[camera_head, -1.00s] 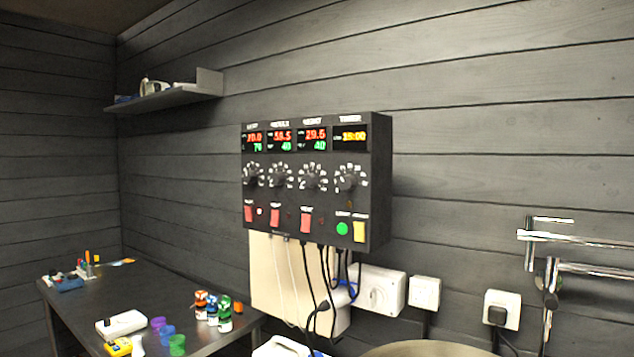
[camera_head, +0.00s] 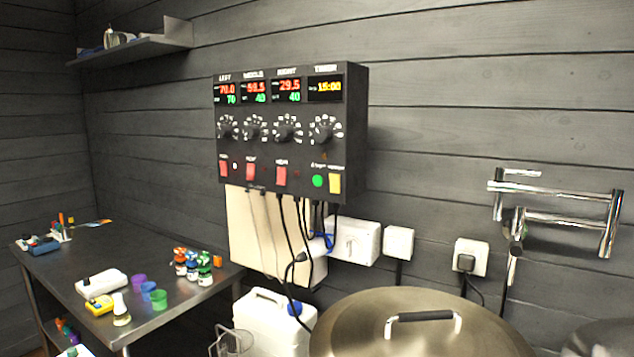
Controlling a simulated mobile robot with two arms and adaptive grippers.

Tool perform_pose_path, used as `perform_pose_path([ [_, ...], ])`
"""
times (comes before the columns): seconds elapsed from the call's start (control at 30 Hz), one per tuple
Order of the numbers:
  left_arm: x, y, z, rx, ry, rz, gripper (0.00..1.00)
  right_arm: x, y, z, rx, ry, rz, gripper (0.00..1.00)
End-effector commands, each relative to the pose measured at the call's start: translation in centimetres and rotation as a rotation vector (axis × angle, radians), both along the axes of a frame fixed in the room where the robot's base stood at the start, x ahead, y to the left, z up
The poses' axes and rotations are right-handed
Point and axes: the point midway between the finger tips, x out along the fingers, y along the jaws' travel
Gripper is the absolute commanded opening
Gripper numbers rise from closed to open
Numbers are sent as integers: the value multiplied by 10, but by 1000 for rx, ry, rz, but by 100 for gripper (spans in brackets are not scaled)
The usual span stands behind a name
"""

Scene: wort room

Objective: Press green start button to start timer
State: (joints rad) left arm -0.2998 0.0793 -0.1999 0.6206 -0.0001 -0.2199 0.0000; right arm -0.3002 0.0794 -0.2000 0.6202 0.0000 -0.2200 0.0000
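The green start button (camera_head: 318,181) is a small round button at the lower right of the black control box (camera_head: 357,140) on the wall. A yellow switch (camera_head: 335,183) sits just right of it. The timer display (camera_head: 325,88) above shows yellow digits that look like 15:00. Three red switches, including one below the third knob (camera_head: 281,176), line the bottom of the panel. Neither of my grippers is in the head view.
A large steel kettle lid (camera_head: 360,325) with a handle fills the lower right. A chrome swing tap (camera_head: 560,217) sticks out from the right wall. A white canister (camera_head: 262,322) stands below the box. A table (camera_head: 50,285) with small bottles is at left.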

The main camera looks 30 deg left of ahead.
Motion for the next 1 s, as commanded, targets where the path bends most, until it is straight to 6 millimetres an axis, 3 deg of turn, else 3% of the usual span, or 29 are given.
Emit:
perform_pose_path([
  [0.07,0,0,0,0,0,0,32,0,0,0,0,0,0,40],
  [0.3,0,0,0,0,1,0,0,0,0,0,0,0,0,40],
  [1.0,-1,0,0,0,1,0,0,0,-1,0,-1,0,0,40],
])
